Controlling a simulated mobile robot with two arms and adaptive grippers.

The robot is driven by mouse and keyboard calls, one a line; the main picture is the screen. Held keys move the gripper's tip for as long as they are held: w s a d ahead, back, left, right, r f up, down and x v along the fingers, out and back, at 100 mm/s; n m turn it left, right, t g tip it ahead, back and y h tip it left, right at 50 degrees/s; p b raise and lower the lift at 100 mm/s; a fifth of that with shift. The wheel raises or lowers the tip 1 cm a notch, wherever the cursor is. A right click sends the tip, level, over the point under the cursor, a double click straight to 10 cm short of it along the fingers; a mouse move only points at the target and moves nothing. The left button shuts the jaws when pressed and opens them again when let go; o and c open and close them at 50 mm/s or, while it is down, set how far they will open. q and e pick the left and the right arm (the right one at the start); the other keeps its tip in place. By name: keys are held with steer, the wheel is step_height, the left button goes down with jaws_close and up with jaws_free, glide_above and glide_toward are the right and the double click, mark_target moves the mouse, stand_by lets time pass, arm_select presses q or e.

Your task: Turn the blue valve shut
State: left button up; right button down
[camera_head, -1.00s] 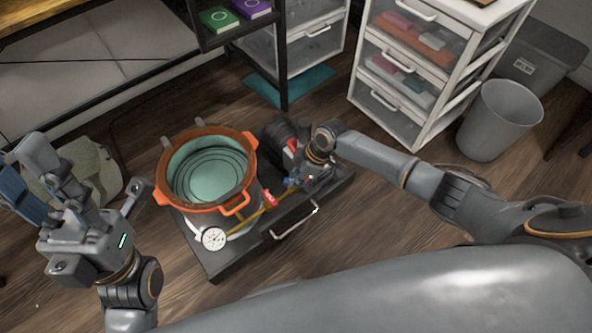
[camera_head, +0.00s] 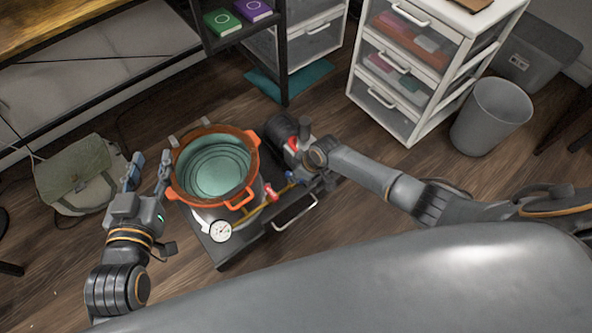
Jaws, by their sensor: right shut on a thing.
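The blue valve (camera_head: 290,176) sits on the brass pipe in front of the black pump, at the right end of the cart. My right gripper (camera_head: 301,181) is at the valve and shut on it; my wrist partly hides the fingers. A red valve (camera_head: 271,193) is on the same pipe, to the left of the blue one. A white dial gauge (camera_head: 220,231) is at the pipe's left end. My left gripper (camera_head: 149,166) is open and empty, fingers up, just left of the pot.
An orange-rimmed pot (camera_head: 246,193) with pale green inside stands on the dark cart (camera_head: 240,252). A black pump (camera_head: 280,130) is behind the valves. A green bag (camera_head: 80,178) lies at left. White drawers (camera_head: 413,132) and a grey bin (camera_head: 491,117) stand at right.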

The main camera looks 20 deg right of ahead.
steer(key=shift+s+a+r+m+h+p, duration=0.15)
steer(key=shift+m+h+p, duration=0.15)
steer(key=shift+m+p, duration=0.75)
steer(key=shift+m+t+h+p, duration=0.3)
steer(key=shift+m+t+p, duration=0.1)
steer(key=shift+m+p, duration=0.7)
arm_select(q)
steer(key=s+a+f+g+y, duration=0.1)
steer(key=s+a+f+g, duration=0.2)
steer(key=s+f+g, duration=0.2)
steer(key=s+a+f+g+y, duration=0.2)
steer(key=s+f+g, duration=0.4)
steer(key=s, duration=0.5)
steer(key=shift+a+f+n+g, duration=0.2)
steer(key=shift+a+n+g, duration=0.1)
steer(key=shift+a+g, duration=0.15)
arm_select(e)
steer(key=shift+m, duration=0.25)
arm_select(q)
steer(key=shift+p, duration=0.3)
arm_select(e)
steer(key=c, duration=1.3)
jaws_free()
steer(key=v, duration=1.1)
steer(key=shift+s+a+r, duration=0.1)
steer(key=shift+s+r, duration=0.15)
steer(key=shift+r, duration=0.05)
